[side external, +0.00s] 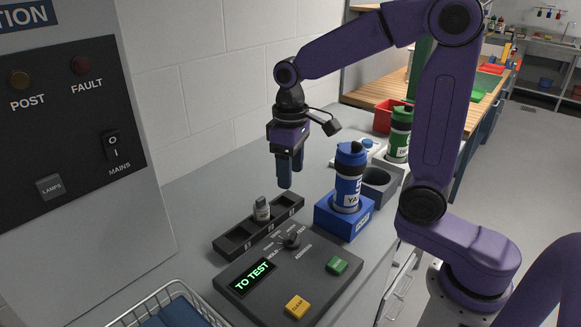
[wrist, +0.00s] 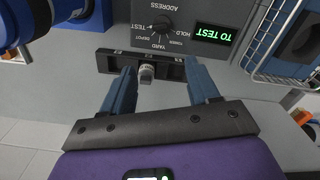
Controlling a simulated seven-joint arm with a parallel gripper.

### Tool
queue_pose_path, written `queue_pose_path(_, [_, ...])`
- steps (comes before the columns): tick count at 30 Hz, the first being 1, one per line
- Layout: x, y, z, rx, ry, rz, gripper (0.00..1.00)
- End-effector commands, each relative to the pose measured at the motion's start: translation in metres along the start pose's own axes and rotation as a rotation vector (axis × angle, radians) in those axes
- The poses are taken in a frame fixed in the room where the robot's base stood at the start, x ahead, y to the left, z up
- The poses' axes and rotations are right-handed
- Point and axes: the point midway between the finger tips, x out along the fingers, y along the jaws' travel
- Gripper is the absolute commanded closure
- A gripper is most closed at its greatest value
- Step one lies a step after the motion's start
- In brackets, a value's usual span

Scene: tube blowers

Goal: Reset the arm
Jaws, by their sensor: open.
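My gripper (side external: 288,183) hangs pointing down above the bench, open and empty.
A control box (side external: 320,295) with a dial, green and yellow buttons and a lit "TO TEST" display stands in front. A blue tube (side external: 349,180) stands in a blue holder (side external: 330,222) at right. A wire basket (side external: 190,292) is front left.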

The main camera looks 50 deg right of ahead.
Motion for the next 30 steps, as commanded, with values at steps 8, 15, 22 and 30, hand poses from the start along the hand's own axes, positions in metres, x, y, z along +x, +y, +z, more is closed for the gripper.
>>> queue_pose_path(8, [0.000, 0.000, 0.000, -0.002, 0.000, 0.000, 0.40])
queue_pose_path(15, [0.002, -0.012, 0.013, -0.080, 0.004, 0.000, 0.40])
queue_pose_path(22, [0.007, -0.031, 0.043, -0.217, 0.009, -0.001, 0.40])
queue_pose_path(30, [0.013, -0.047, 0.086, -0.377, 0.015, -0.003, 0.40])
